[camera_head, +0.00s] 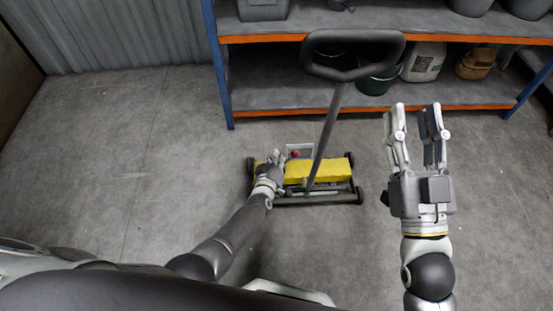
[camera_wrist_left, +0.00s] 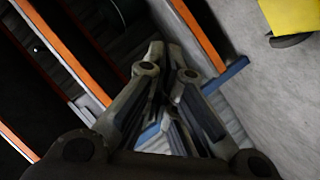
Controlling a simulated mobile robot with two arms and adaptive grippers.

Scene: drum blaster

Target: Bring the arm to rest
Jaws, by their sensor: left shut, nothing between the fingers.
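My left arm reaches in from the left in the head view. My left gripper (camera_head: 276,158) is beside the yellow wheeled floor unit (camera_head: 325,170) and overlaps its left part in the picture. In the left wrist view the left gripper's fingers (camera_wrist_left: 170,60) are closed together with nothing between them. I cannot tell whether it touches the unit. My right gripper (camera_head: 416,108) is raised at the right, pointing up in the picture, with its two fingers apart and empty.
The unit's dark handle (camera_head: 350,73) rises in front of a blue and orange shelf rack (camera_head: 262,109). Dark buckets, a pale container (camera_head: 424,62) and a tan one (camera_head: 475,64) stand on it. The grey floor (camera_head: 110,160) at left is clear.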

